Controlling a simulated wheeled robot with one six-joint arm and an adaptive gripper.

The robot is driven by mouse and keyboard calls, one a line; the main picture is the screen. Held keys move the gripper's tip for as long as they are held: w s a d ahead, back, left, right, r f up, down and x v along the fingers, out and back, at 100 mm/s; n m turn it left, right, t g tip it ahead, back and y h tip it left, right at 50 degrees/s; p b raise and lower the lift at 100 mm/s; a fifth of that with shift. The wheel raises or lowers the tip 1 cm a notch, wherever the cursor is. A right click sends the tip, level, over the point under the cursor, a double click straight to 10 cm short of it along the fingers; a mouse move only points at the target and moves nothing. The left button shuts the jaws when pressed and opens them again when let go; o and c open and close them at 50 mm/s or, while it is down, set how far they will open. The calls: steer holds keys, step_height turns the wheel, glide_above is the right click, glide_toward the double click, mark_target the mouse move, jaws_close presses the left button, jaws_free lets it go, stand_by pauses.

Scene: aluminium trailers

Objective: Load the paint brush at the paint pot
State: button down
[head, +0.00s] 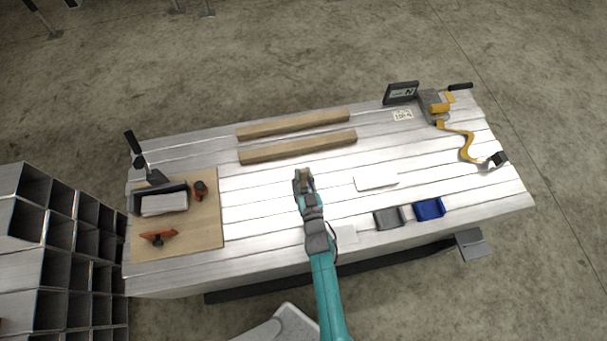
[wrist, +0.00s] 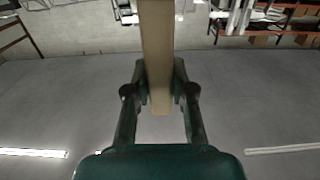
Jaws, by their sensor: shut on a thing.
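My gripper (head: 304,182) is above the middle of the metal table in the head view. In the wrist view, my gripper (wrist: 160,82) is shut on a long, plain tan bar (wrist: 157,35). The bar runs up out of the top of the picture, and its lower end sticks out between the fingers. Only a small tan bit (head: 304,174) of it shows in the head view. No bristles show, so I cannot tell whether it is the paint brush. I cannot make out a paint pot for certain.
The table (head: 270,205) carries two wooden beams (head: 298,147) at the back. A tan board (head: 208,235) with a dark tray and small orange-brown items is at left. A grey bin (head: 389,218) and a blue bin (head: 429,209) stand front right; a yellow-grey tool (head: 437,107) is back right.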

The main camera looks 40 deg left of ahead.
mark_target(304, 170)
steer(key=shift+f, duration=0.45)
stand_by(1.1)
steer(key=shift+r, duration=3.6)
